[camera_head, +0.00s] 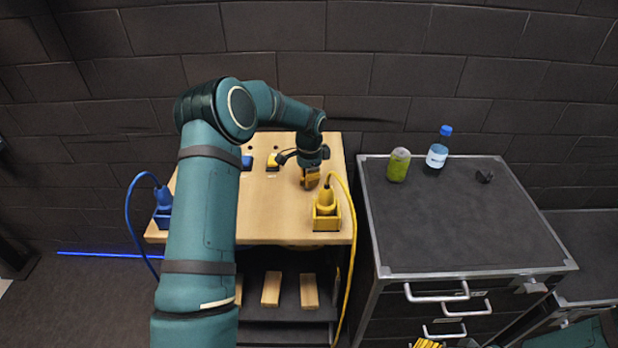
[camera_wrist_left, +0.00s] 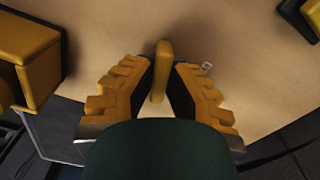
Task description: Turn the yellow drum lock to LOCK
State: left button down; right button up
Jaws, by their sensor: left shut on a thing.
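My left gripper (camera_head: 311,180) points down over the right part of the wooden board (camera_head: 270,220). In the left wrist view its two ridged orange fingers (camera_wrist_left: 160,95) are closed around an upright yellow bar-shaped handle, which I take as the yellow drum lock (camera_wrist_left: 163,58). The handle's lower part is hidden between the fingers. A small pale label (camera_wrist_left: 206,67) shows beside the right finger; its lettering is too small to read. In the head view the gripper covers the lock. Part of my right gripper (camera_head: 427,344) shows at the bottom edge, mostly cut off.
A yellow plug and socket box (camera_head: 326,208) with a yellow cable stands just in front of my left gripper. A blue plug (camera_head: 162,200) is at the board's left. A green can (camera_head: 398,165) and bottle (camera_head: 437,154) stand on the cabinet at right.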

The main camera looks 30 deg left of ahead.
pick_arm(q)
jog(key=shift+s+d+f+m, duration=0.1)
jog(key=shift+s+m, duration=0.05)
jog(key=shift+m, duration=1.75)
jog(key=c, duration=1)
grip_release()
notch_tip(320, 180, up, 12)
jog(key=shift+r, duration=0.1)
